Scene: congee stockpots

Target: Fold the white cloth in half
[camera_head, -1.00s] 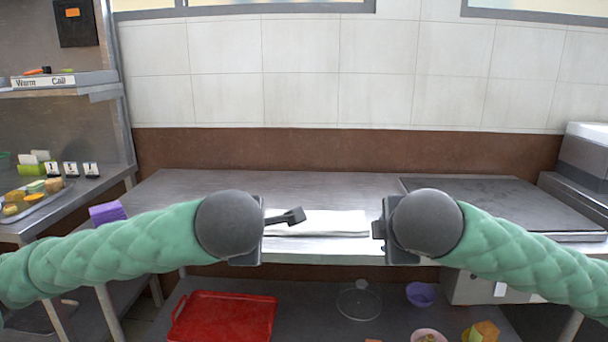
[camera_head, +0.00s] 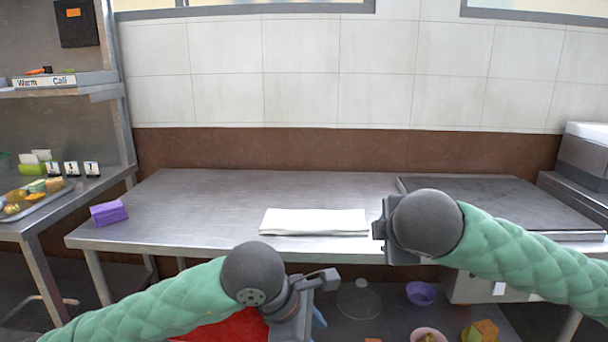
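The white cloth (camera_head: 314,221) lies flat on the steel table near its front edge, as a narrow rectangle with layered edges along its front. My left gripper (camera_head: 322,283) is low in front of the table, below the cloth and apart from it. Its fingers are seen at an angle, and I cannot tell whether they are open. My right gripper (camera_head: 379,228) is just right of the cloth's right end. Its fingers are mostly hidden behind the dark wrist, so its opening and any contact with the cloth are unclear.
A purple block stack (camera_head: 109,213) sits at the table's left end. A dark flat plate (camera_head: 490,205) covers the right side. The table's (camera_head: 210,200) middle and back are clear. Below are a red tray (camera_head: 228,329), a purple bowl (camera_head: 421,293) and a clear lid (camera_head: 359,300).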

